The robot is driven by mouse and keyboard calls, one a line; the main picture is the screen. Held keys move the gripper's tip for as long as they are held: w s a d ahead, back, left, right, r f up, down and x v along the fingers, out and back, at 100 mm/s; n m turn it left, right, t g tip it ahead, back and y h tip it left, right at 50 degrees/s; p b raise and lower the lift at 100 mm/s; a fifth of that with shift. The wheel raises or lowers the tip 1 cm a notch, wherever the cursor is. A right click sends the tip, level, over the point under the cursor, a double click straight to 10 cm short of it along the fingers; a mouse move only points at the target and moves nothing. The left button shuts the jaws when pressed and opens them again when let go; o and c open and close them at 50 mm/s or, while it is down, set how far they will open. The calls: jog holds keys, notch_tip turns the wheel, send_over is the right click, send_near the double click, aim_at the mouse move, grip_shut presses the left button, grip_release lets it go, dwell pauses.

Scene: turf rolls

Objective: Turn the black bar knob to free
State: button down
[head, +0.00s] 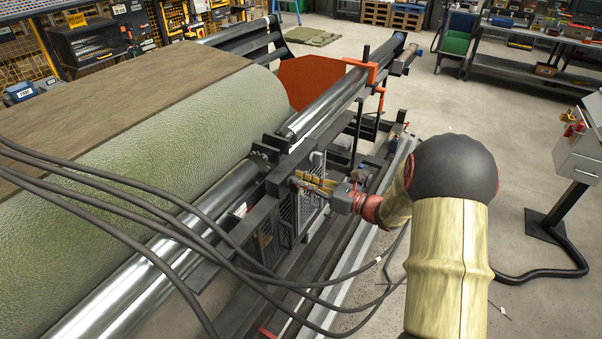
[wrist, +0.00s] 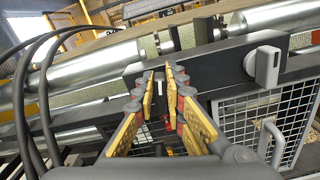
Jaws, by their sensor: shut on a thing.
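My gripper (head: 299,181) reaches from the right to the dark frame beside the roller machine in the head view. In the wrist view its yellow padded fingers (wrist: 160,75) converge at the dark beam. They are shut on the black bar knob (wrist: 159,77), which is mostly hidden between the fingertips. The knob's exact angle cannot be told. A grey handle (wrist: 266,66) sits on the beam to the right of the fingers, apart from them.
A wire mesh guard (wrist: 264,125) with a grey pull handle is below right. Shiny rollers (head: 130,298) run beside the large green turf roll (head: 75,245). Black hoses (head: 160,200) cross the left side. A grey cabinet (head: 580,150) stands at the right on open floor.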

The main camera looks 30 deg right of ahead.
jog(key=m+p, duration=0.3)
jog(key=p, duration=0.1)
jog(key=m+p, duration=0.3)
jog(key=p, duration=0.2)
jog(key=d+m+p, duration=0.1)
jog(key=m+p, duration=0.2)
jog(key=p, duration=0.1)
jog(key=shift+w+f, duration=0.3)
jog(key=shift+w, duration=0.05)
jog(key=shift+w+d+f+m+p, duration=0.1)
jog(key=shift+f+m+p, duration=0.15)
jog(key=shift+m+p, duration=0.8)
jog(key=shift+s+d+f+m+p, duration=0.1)
jog(key=shift+f+m+p, duration=0.1)
jog(key=shift+m+p, duration=0.8)
jog(key=shift+w+f+m+p, duration=0.1)
jog(key=shift+f+m+p, duration=0.15)
jog(key=shift+m+p, duration=0.8)
jog(key=shift+m, duration=0.3)
jog(key=c, duration=1.8)
grip_release()
jog(key=shift+c, duration=0.2)
